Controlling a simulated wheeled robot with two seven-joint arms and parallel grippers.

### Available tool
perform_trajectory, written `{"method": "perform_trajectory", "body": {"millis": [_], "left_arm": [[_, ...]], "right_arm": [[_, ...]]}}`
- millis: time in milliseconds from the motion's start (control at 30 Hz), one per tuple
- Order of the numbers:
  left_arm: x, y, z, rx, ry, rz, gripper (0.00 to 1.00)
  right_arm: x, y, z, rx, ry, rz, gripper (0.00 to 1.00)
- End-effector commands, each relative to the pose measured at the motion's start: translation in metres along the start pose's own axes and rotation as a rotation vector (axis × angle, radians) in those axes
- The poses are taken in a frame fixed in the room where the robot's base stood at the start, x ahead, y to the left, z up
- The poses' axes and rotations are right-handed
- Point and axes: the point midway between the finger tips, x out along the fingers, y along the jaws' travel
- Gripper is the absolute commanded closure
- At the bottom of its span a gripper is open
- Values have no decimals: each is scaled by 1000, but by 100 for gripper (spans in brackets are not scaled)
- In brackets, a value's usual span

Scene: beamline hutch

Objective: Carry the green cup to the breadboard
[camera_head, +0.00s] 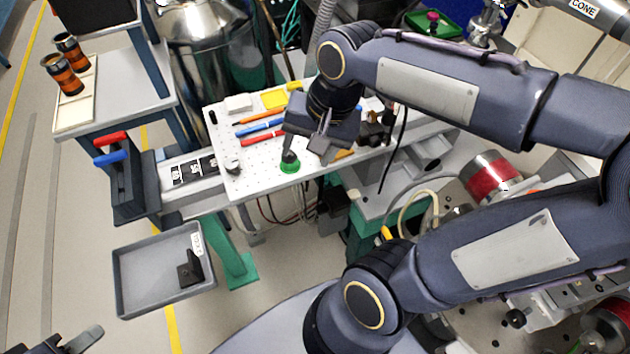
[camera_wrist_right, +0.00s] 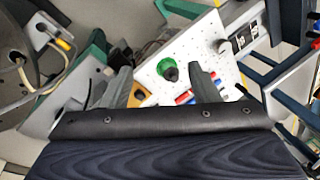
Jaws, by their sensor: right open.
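The green cup (camera_head: 289,163) stands on the white perforated breadboard (camera_head: 245,180), near its front edge. A dark piece shows at its middle. My right gripper (camera_head: 322,135) is just to the right of the cup in the head view, apart from it. In the right wrist view, the green cup (camera_wrist_right: 168,70) shows between the two spread, empty fingers (camera_wrist_right: 161,80), beyond their tips. The breadboard (camera_wrist_right: 195,48) shows behind it. Part of my left gripper (camera_head: 78,343) shows at the bottom left corner, cut by the frame edge; its jaws are unclear.
Orange, blue and red tools (camera_head: 262,127) and a yellow block (camera_head: 274,98) lie on the breadboard. A grey tray (camera_head: 135,290) with a dark bracket (camera_head: 190,270) is at lower left. A metal vessel (camera_head: 205,50) stands behind. Two amber jars (camera_head: 66,78) stand at upper left.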

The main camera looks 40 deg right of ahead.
Motion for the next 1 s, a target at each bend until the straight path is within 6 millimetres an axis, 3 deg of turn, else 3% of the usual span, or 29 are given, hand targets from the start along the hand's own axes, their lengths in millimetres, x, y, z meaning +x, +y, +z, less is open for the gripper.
{"method": "perform_trajectory", "body": {"millis": [100,300,667,867,1000], "left_arm": [[0,0,0,0,0,0,64],[0,0,0,0,0,0,64],[0,0,0,0,0,0,64],[-22,10,-11,0,0,0,64],[-22,10,-11,0,1,0,64]], "right_arm": [[2,22,35,-265,56,-129,45],[14,35,68,-562,158,-244,45],[17,37,74,-632,186,-262,45],[-8,29,73,-631,185,-261,45],[-7,30,73,-631,185,-261,45]]}}
